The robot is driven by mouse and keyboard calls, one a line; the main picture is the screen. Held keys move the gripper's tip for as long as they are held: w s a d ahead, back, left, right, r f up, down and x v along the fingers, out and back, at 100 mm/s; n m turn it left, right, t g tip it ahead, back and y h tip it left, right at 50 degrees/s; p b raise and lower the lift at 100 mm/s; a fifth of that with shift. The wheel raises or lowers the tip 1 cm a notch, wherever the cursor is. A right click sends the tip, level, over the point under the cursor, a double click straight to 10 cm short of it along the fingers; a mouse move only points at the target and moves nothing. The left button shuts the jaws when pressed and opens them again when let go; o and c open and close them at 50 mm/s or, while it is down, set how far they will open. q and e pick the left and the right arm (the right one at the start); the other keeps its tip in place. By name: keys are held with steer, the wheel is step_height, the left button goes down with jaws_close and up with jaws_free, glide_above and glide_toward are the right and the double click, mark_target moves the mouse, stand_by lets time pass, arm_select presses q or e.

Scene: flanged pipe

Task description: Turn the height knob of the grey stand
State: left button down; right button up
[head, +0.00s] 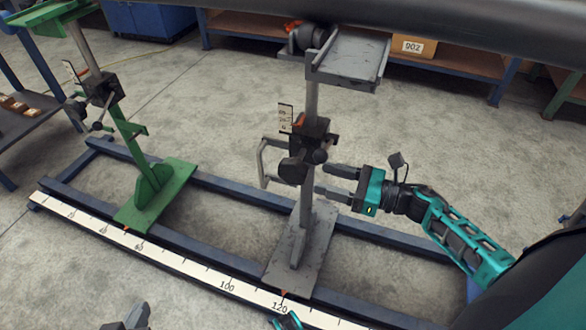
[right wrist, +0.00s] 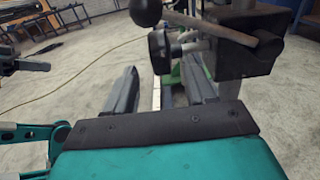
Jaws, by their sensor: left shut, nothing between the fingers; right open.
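The grey stand (head: 309,215) stands upright on the blue floor rails, with a dark clamp block (head: 313,133) partway up its post. A dark round knob (head: 293,170) sits at the block's lower left; it also shows in the right wrist view (right wrist: 162,50), beyond the fingertips. A lever with a black ball (right wrist: 145,12) crosses above it. My right gripper (head: 322,179) is open and empty, just right of the post at about knob height; its fingers show in the right wrist view (right wrist: 161,72). My left gripper (head: 137,314) is shut and empty at the bottom edge, partly cut off.
A green stand (head: 150,190) stands to the left on the same rails. A white scale strip (head: 190,268) runs along the front rail. A large dark pipe (head: 450,25) crosses the top. Shelving with a box marked 902 (head: 413,46) is behind. Concrete floor is open between.

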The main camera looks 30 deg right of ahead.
mark_target(294, 170)
steer(key=x, duration=0.8)
steer(key=shift+w+a+b, duration=0.25)
steer(key=shift+b, duration=0.1)
steer(key=c, duration=1)
steer(key=shift+o, duration=0.2)
steer(key=t+y, duration=0.2)
steer(key=t, duration=0.1)
steer(key=shift+s+d+t+y, duration=0.15)
steer(key=shift+t+y, duration=0.85)
steer(key=shift+y, duration=0.3)
